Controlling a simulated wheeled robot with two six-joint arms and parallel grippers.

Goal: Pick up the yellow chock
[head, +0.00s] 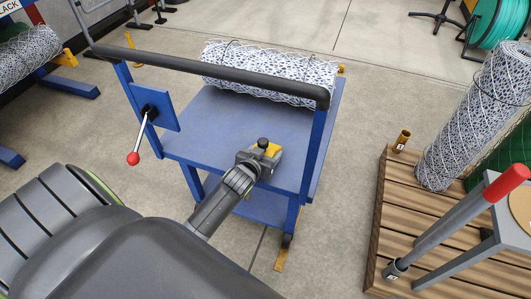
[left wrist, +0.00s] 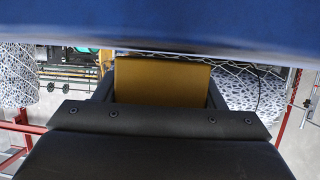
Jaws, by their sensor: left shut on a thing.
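The yellow chock (head: 270,150) is between the jaws of my left gripper (head: 262,157), over the near right part of the blue cart top (head: 225,125). My left gripper is shut on it, and its fingers hide much of the chock. In the left wrist view the chock (left wrist: 162,82) shows as a flat yellow block between the dark fingers. I cannot tell whether it touches the cart top. My right gripper is not in view.
A mesh roll (head: 265,75) lies along the cart's far side, behind a black handle bar (head: 200,70). A red-knobbed lever (head: 134,157) sticks out at left. A wooden pallet (head: 450,240) with an upright roll (head: 475,120) stands at right.

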